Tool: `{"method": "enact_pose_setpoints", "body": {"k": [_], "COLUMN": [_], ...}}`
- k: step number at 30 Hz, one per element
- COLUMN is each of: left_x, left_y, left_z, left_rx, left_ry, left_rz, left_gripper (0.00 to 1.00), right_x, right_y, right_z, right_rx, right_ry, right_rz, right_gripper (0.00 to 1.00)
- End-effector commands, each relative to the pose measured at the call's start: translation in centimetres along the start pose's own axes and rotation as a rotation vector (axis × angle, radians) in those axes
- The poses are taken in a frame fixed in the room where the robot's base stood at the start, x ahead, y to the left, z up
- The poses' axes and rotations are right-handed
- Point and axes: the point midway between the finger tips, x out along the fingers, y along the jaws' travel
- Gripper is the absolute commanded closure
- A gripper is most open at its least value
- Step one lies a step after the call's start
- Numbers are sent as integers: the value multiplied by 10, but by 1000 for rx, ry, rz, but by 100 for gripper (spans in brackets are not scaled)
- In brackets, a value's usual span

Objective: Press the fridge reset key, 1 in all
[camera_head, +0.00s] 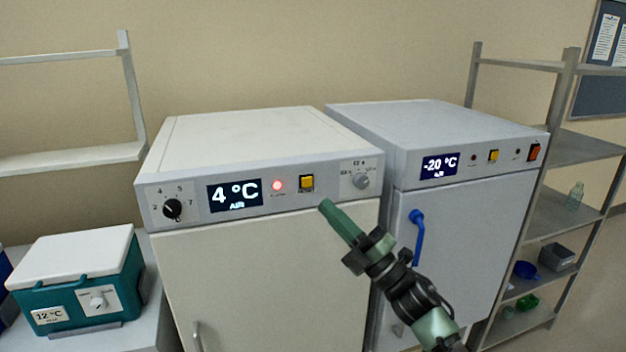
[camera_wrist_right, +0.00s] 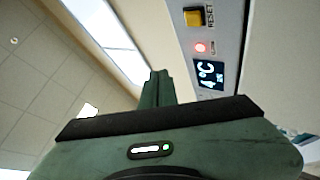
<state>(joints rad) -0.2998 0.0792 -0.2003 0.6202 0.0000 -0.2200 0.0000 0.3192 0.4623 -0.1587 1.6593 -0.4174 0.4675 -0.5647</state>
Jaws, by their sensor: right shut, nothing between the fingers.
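The fridge (camera_head: 270,262) is the white unit whose display reads 4 °C. Its yellow reset key (camera_head: 306,183) sits on the front panel, right of a lit red lamp (camera_head: 277,185). The key also shows in the right wrist view (camera_wrist_right: 195,17), beside the word RESET, with the lamp below it. My right gripper (camera_head: 325,205) is shut and empty. In the head view its tip appears just below and right of the key; in the wrist view a gap shows between the fingers and the key. My left gripper is not in view.
A second unit (camera_head: 455,215) reading -20 °C stands to the right, with a blue handle (camera_head: 417,236) and its own yellow key (camera_head: 493,156). A teal cooler box (camera_head: 80,285) stands at left. A metal shelf (camera_head: 560,228) is at far right. The fridge panel has dials at both ends.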

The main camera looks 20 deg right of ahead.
Motion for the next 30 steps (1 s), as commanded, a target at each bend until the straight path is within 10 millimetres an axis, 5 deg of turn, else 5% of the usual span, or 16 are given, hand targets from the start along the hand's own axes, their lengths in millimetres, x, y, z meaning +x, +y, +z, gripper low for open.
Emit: {"method": "enact_pose_setpoints", "body": {"k": [12, 30], "left_x": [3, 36], "left_y": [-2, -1], "left_z": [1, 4], "left_rx": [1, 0], "left_ry": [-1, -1], "left_rz": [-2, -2], "left_gripper": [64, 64], "right_x": [4, 54], "right_y": [-5, -44], "right_z": [4, 40], "right_rx": [1, 0], "right_ry": [-2, 0], "right_rz": [-1, 0], "right_gripper": [100, 100]}}
